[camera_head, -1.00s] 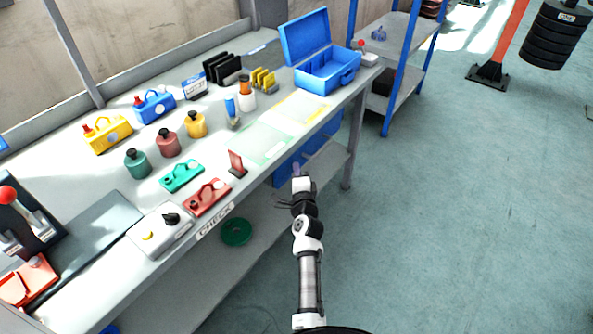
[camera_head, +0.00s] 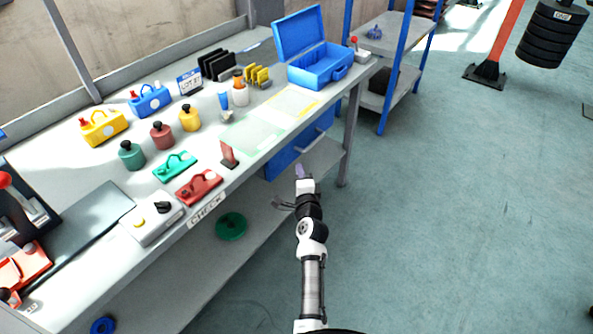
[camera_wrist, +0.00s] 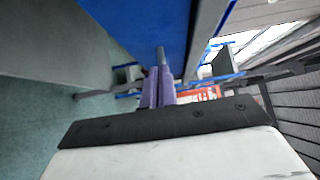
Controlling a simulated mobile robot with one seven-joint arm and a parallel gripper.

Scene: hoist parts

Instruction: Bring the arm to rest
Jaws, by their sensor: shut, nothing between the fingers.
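My gripper (camera_head: 300,172) is in front of the workbench's front edge, beside the blue drawer unit under the bench top in the head view. The arm reaches forward from the bottom of the picture over the floor. In the wrist view, the purple fingers of my gripper (camera_wrist: 158,86) are together with nothing between them. The blue drawer unit (camera_wrist: 140,25) fills the upper middle of that view. Whether the fingers touch anything is not clear.
The workbench (camera_head: 110,170) on the left carries an open blue toolbox (camera_head: 318,68), several weights and coloured plates. A blue-post shelf (camera_head: 390,75) stands behind. Black stacked weights (camera_head: 551,35) hang at the upper right. The floor (camera_head: 460,220) on the right is clear.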

